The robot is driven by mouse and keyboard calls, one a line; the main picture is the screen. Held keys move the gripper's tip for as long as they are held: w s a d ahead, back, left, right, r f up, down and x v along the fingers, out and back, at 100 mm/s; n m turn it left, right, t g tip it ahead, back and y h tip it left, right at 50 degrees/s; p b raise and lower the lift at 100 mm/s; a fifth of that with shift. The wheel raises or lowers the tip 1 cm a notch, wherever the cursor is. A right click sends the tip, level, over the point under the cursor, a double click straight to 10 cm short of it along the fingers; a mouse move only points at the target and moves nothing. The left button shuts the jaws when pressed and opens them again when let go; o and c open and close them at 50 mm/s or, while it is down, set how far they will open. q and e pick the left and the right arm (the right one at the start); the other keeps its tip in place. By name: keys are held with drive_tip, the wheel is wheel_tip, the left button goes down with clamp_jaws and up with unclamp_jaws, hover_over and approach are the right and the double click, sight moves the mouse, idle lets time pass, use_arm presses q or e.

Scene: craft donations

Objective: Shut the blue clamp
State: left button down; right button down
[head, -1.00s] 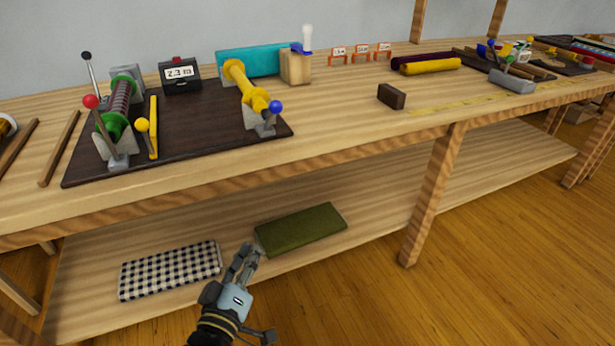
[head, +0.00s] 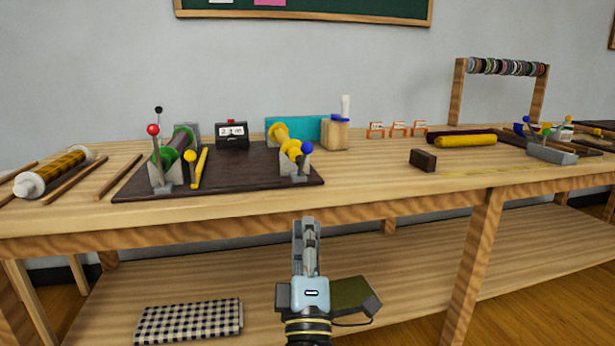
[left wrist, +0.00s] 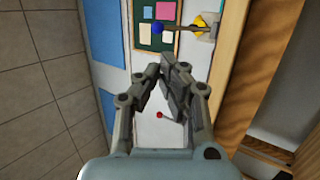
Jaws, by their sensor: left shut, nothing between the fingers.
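The blue clamp (head: 302,166) is a grey block with an upright lever tipped by a blue ball, at the right end of the yellow roller (head: 281,139) on a dark board. Its blue ball also shows in the left wrist view (left wrist: 158,28), beyond and above the fingers, with its lever running right. My left gripper (head: 307,222) is shut and empty, pointing up in front of the bench's front edge, below the clamp and apart from it. Its fingertips show in the left wrist view (left wrist: 166,64). My right gripper is not in view.
On the same board (head: 236,176) stand a red-knobbed lever (head: 153,131), a yellow-knobbed lever (head: 190,157) and a black counter (head: 232,135). A dark brown block (head: 423,160) lies to the right. The bench front between them is clear. A checked cloth (head: 190,319) lies on the lower shelf.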

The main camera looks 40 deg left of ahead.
sight(307, 154)
use_arm(q)
drive_tip(key=x, duration=1.3)
drive_tip(key=shift+p, duration=0.4)
drive_tip(key=shift+w+a+r, duration=0.25)
drive_tip(key=shift+w+a, duration=0.05)
drive_tip(key=shift+w, duration=0.05)
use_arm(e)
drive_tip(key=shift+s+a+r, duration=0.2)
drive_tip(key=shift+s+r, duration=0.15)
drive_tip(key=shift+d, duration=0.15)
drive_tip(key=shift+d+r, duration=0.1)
